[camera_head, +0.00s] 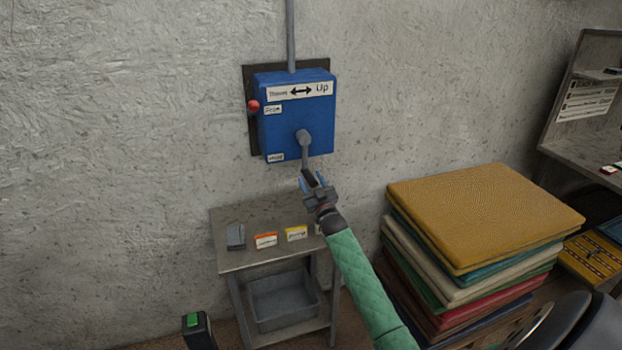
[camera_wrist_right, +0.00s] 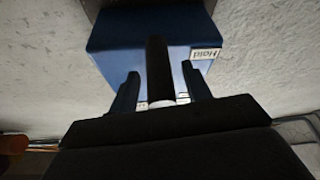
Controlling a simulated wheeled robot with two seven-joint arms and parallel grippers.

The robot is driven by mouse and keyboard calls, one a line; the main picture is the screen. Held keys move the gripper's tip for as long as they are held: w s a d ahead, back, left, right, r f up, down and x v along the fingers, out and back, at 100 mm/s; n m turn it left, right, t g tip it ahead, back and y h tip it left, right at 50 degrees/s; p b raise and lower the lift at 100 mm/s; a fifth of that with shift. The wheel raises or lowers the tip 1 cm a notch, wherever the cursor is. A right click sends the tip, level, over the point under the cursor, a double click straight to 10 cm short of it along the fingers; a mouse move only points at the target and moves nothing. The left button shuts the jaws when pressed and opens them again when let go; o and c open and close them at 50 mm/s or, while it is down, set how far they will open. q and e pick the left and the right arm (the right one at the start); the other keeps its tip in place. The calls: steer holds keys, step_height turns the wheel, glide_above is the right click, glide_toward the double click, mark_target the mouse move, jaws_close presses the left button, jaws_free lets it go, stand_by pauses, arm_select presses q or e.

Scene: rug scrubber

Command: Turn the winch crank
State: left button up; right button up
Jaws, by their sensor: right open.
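The winch (camera_head: 290,118) is a blue box on a dark wall plate, with a label showing a double arrow and "Up". Its grey crank (camera_head: 304,140) hangs down from a hub on the front, with a dark handle at its lower end. My right gripper (camera_head: 314,180) is at that lower end. In the right wrist view the dark handle (camera_wrist_right: 157,65) stands between the two open fingers of the gripper (camera_wrist_right: 160,88), with gaps on both sides. The fingers partly hide the handle in the head view. My left gripper is not in view.
A small red knob (camera_head: 254,106) sticks out at the winch's left side. Below stands a grey side table (camera_head: 240,261) with small labelled items and a grey bin (camera_head: 283,301). A stack of folded rugs (camera_head: 480,215) stands to the right of my arm. The wall left of the winch is bare.

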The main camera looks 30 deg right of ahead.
steer(key=shift+w, duration=0.15)
jaws_close()
steer(key=shift+d, duration=0.1)
